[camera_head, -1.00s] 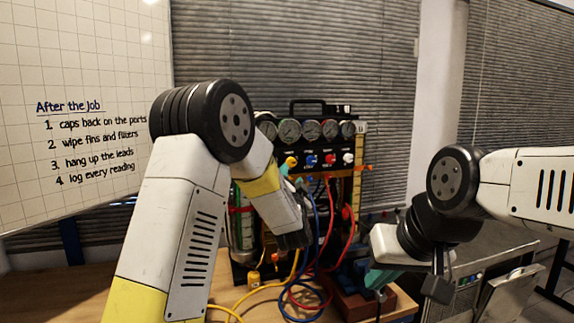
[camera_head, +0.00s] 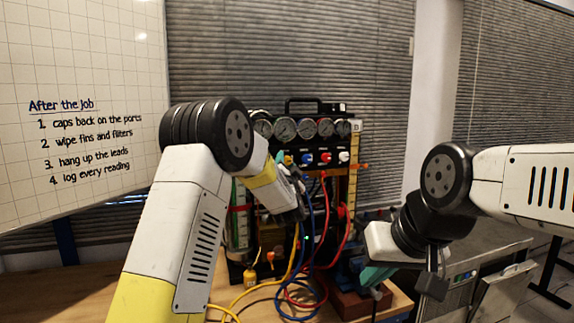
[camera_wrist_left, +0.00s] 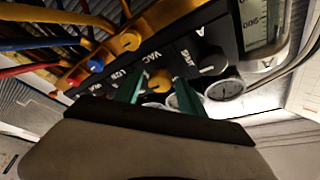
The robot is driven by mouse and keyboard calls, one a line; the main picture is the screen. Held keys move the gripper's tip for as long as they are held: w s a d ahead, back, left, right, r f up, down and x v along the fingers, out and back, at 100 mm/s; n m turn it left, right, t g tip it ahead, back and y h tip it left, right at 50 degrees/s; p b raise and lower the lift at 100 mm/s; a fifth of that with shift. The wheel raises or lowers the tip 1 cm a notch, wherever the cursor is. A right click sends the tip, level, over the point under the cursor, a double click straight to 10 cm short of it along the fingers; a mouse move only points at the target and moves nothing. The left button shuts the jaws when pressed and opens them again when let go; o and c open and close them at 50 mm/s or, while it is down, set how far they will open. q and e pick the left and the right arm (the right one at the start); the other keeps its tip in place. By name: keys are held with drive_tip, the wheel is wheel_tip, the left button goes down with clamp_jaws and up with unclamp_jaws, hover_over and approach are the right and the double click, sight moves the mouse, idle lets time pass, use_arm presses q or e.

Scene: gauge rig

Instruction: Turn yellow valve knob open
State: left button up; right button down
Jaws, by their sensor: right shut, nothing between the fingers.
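Contact cannot be told. My right gripper (camera_head: 374,277) is shut and empty, low at the right of the rig.
Blue (camera_head: 307,158), red (camera_head: 326,158) and white (camera_head: 343,156) knobs sit beside the yellow one. Yellow, blue and red hoses (camera_head: 322,218) hang in front. A whiteboard (camera_head: 80,60) is at the left. The wooden bench (camera_head: 50,290) has bare room at the left.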

use_arm(q)
clamp_jaws()
